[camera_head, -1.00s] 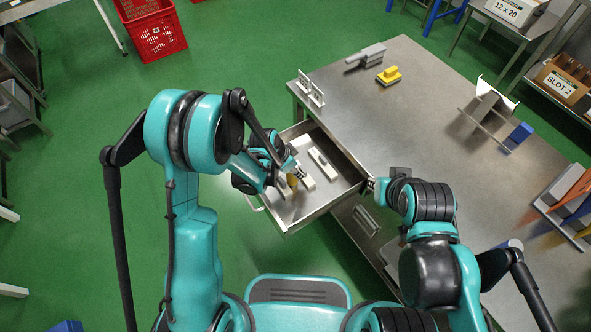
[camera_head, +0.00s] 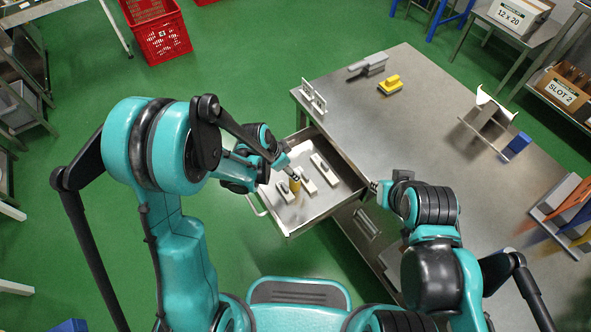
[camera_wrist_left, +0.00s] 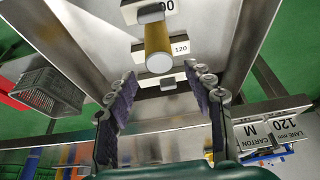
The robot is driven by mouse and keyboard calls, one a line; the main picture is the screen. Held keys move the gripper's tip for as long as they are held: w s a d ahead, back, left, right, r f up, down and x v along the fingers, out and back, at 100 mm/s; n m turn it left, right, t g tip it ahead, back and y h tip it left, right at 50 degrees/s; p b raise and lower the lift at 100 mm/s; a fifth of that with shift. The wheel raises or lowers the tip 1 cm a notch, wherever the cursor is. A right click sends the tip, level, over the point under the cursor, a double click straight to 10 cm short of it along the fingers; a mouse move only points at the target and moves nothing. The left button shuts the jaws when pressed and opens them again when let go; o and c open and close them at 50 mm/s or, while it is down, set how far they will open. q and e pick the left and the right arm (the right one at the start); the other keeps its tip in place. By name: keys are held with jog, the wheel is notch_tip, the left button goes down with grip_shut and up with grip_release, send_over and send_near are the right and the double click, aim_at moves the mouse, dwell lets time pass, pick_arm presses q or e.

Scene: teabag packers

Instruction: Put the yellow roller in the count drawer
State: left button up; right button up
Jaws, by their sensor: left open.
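The yellow roller (camera_head: 295,184) is in the open count drawer (camera_head: 325,201), among pale blocks. My left gripper (camera_head: 284,167) is over the drawer, close to the roller. In the left wrist view its two fingers (camera_wrist_left: 168,78) are spread apart with nothing between them, and the roller lies beyond the tips. My right gripper (camera_head: 374,186) is by the drawer's right edge; its finger opening is too small to tell.
The drawer sticks out from the steel table (camera_head: 400,130). On the table are a yellow block-shaped tool (camera_head: 389,86), a grey tool (camera_head: 368,66), a white rack (camera_head: 313,97) and a blue block (camera_head: 516,146). A red crate (camera_head: 156,32) stands on the floor.

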pick_arm(q)
jog(key=p+v, duration=0.1)
jog(key=v, duration=0.3)
jog(key=s+a+r+n+t+y, duration=0.2)
jog(key=s+a+r+n, duration=0.3)
jog(key=s+r, duration=0.2)
jog(key=s+a+r+n+t+y, duration=0.1)
jog(key=s+a+r+n+t, duration=0.1)
jog(key=s+a+r+n, duration=0.3)
notch_tip(320, 180, up, 5)
jog(key=shift+s+a+f+n+y, duration=0.15)
jog(key=shift+s+a+n+y, duration=0.3)
jog(key=shift+s, duration=0.55)
